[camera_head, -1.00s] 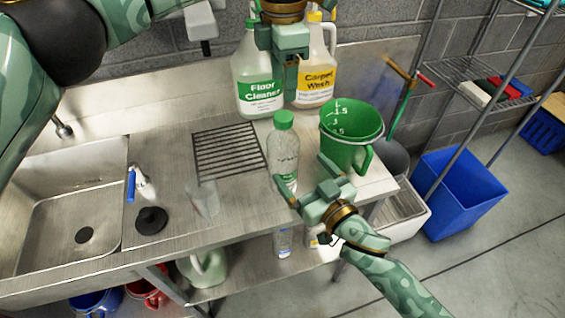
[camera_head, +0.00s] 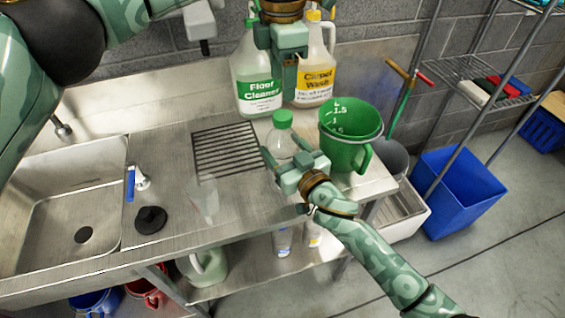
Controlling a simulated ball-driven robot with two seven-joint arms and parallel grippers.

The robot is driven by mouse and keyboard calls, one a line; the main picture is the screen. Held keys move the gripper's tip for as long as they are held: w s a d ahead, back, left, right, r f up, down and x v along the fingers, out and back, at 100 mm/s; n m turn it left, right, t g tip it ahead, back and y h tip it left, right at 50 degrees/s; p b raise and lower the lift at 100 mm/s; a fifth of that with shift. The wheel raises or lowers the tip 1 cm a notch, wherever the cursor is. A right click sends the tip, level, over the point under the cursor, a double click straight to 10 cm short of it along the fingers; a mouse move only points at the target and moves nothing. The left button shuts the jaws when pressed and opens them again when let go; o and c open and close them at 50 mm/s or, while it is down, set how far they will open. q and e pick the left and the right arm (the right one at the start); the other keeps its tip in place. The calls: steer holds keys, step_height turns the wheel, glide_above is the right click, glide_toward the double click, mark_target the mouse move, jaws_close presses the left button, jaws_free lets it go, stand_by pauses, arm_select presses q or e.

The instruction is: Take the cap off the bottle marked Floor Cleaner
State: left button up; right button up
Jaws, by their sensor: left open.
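The Floor Cleaner bottle (camera_head: 257,88) is a white jug with a green label. It stands upright at the back of the steel counter. Its green cap (camera_head: 251,22) shows only partly at the top edge, beside my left gripper. My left gripper (camera_head: 284,84) points down in front of the gap between this jug and the Carpet Wash jug (camera_head: 317,80). It is open, with nothing seen in it. My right gripper (camera_head: 284,158) is at a clear bottle with a green cap (camera_head: 282,119) and hides its lower part. Its fingers look apart; contact with the bottle cannot be told.
A green measuring jug (camera_head: 347,152) stands right of the clear bottle. A black rack (camera_head: 225,150) lies on the counter, with a clear cup (camera_head: 205,200) in front. A sink (camera_head: 75,215) is at left. A wire shelf and blue bin (camera_head: 458,190) stand at right.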

mark_target(283, 114)
arm_select(q)
steer(key=shift+f, duration=0.1)
arm_select(e)
steer(key=c, duration=0.7)
arm_select(q)
steer(key=m, duration=0.5)
steer(key=shift+d, duration=0.1)
steer(key=m, duration=1.2)
steer(key=shift+f+m, duration=0.2)
steer(key=shift+m, duration=0.3)
step_height(283, 114, down, 7)
steer(key=shift+f, duration=0.2)
